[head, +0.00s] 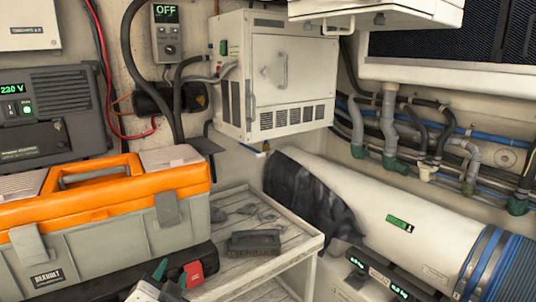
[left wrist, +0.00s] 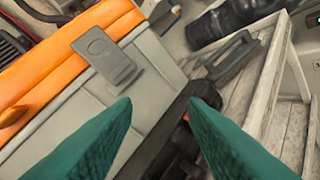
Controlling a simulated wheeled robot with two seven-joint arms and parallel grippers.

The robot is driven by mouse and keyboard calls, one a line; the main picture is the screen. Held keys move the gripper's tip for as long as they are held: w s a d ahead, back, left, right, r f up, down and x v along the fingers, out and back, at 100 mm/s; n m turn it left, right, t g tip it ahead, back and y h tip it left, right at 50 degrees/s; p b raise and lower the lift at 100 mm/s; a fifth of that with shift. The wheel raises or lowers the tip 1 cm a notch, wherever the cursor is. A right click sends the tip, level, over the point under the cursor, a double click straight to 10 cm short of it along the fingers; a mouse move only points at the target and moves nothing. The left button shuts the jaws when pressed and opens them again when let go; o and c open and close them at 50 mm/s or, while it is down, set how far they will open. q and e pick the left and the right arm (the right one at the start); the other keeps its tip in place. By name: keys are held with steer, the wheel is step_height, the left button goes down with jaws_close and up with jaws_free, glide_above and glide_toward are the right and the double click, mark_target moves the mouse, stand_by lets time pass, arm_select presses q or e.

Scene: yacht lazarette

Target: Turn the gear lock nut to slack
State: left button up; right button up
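I cannot pick out the gear lock nut in either view. My left gripper (head: 171,273) is at the bottom of the head view, in front of the grey toolbox and the black case. In the left wrist view its two teal fingers (left wrist: 160,101) stand well apart with nothing held between them. Beyond them lie the toolbox side and the black case (left wrist: 168,135) with a red part. My right gripper is in neither view.
A grey toolbox with an orange lid (head: 110,195) fills the left. A slatted shelf (head: 225,200) carries a dark handled object (head: 254,241). A white cylinder (head: 370,205) lies at right, with a dark cloth-like piece (head: 308,195) at its end. A white cabinet (head: 285,75) hangs behind.

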arm_select(q)
steer(key=s+f+n+g+h, duration=0.1)
steer(key=s+f+n+g, duration=0.2)
steer(key=s+f+g, duration=0.7)
steer(key=s+f+n+g, duration=0.3)
steer(key=s+f, duration=0.9)
steer(key=s, duration=0.7)
step_height(320, 180, down, 24)
steer(key=f+g, duration=0.1)
steer(key=g, duration=0.1)
steer(key=s+a+f, duration=0.3)
steer(key=s+f, duration=1.4)
steer(key=shift+s+a+m+g, duration=0.15)
steer(key=shift+a+m+g, duration=0.05)
steer(key=shift+m+g, duration=0.2)
